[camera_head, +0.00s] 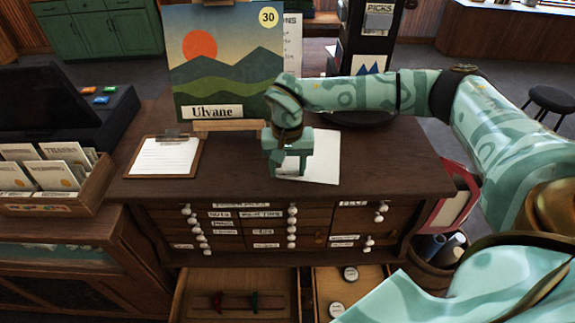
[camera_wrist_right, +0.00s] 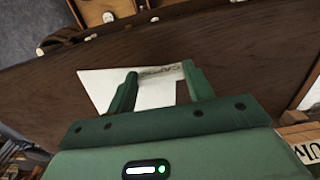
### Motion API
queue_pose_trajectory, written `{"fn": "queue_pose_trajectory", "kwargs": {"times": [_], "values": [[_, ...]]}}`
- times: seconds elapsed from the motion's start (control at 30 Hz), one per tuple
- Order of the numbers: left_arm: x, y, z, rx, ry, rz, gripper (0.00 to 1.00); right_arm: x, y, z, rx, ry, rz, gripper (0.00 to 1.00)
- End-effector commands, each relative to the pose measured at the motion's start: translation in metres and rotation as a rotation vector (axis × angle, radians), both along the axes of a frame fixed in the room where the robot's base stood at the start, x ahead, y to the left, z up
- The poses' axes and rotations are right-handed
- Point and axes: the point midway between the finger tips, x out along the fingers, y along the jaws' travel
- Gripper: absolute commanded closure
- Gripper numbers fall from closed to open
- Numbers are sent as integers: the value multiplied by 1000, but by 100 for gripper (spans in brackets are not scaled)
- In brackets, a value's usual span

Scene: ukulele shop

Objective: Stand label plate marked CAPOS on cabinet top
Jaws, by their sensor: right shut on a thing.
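The label plate marked CAPOS (camera_wrist_right: 160,73) is a narrow pale strip with dark letters, upside down in the wrist view between the two fingertips. My right gripper (camera_head: 287,170) is shut on it, low over the middle of the dark wooden cabinet top (camera_head: 230,180). The fingers also show in the wrist view (camera_wrist_right: 158,76). In the head view the plate is hard to make out against the gripper and the white sheet (camera_head: 325,158) behind it. I cannot tell whether the plate touches the cabinet top. My left gripper is not in view.
A clipboard (camera_head: 165,157) lies at the cabinet's left end. The Ulvane picture (camera_head: 225,65) stands at the back, with a wooden piece (camera_head: 230,125) before it. Drawers (camera_head: 235,290) stand open below the front. Bare cabinet top lies on both sides of the gripper.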

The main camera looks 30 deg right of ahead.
Motion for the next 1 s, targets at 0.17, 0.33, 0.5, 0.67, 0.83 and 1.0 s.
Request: {"fn": "queue_pose_trajectory", "kwargs": {"times": [0.17, 0.33, 0.5, 0.67, 0.83, 1.0], "values": [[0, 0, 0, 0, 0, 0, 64, 0, 0, -1, 0, 0, 0, 70], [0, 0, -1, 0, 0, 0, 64, 0, 0, -4, 0, 0, 0, 70], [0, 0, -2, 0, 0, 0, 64, 0, 0, -6, 0, 0, -1, 70], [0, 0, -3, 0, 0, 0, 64, 0, 0, -9, 0, 0, -1, 70], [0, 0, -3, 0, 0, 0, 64, 0, 0, -11, 0, 0, -1, 70], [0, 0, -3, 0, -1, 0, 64, 0, 0, -12, 0, 0, -1, 23]]}}
